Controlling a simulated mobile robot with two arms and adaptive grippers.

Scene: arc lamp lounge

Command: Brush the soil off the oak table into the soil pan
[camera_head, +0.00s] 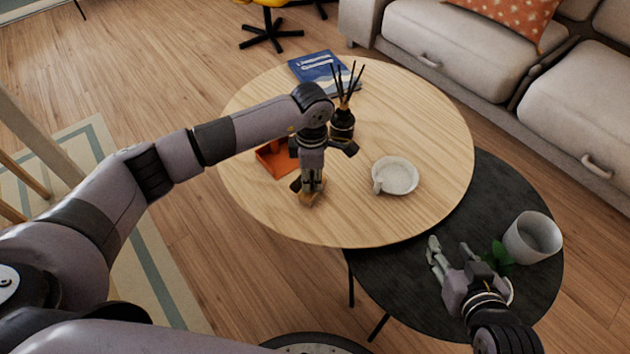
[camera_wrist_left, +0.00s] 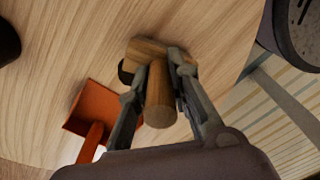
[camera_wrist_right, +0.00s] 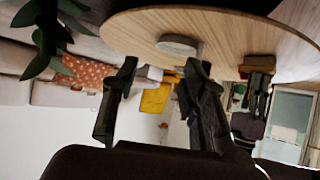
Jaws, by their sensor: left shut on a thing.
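The oak table (camera_head: 440,120) is a round, pale wooden top. My left gripper (camera_head: 311,190) points down over its near left part, shut on the handle of a wooden brush (camera_head: 307,199). In the left wrist view the handle (camera_wrist_left: 160,103) stands between the two fingers (camera_wrist_left: 160,70). The brush head is low at the tabletop; I cannot tell if it touches. A dark patch (camera_wrist_left: 125,73) shows beside the head; I cannot tell if it is soil or bristles. The orange soil pan (camera_head: 272,160) lies left of the brush, partly behind my arm. My right gripper (camera_head: 450,247) is open and empty.
A black reed diffuser (camera_head: 342,124) and blue book (camera_head: 322,68) are at the back of the oak table. A pale dish (camera_head: 396,175) sits to the right. A lower dark table (camera_head: 400,285) holds a white pot (camera_head: 533,238); green leaves (camera_head: 499,256) are near my right gripper.

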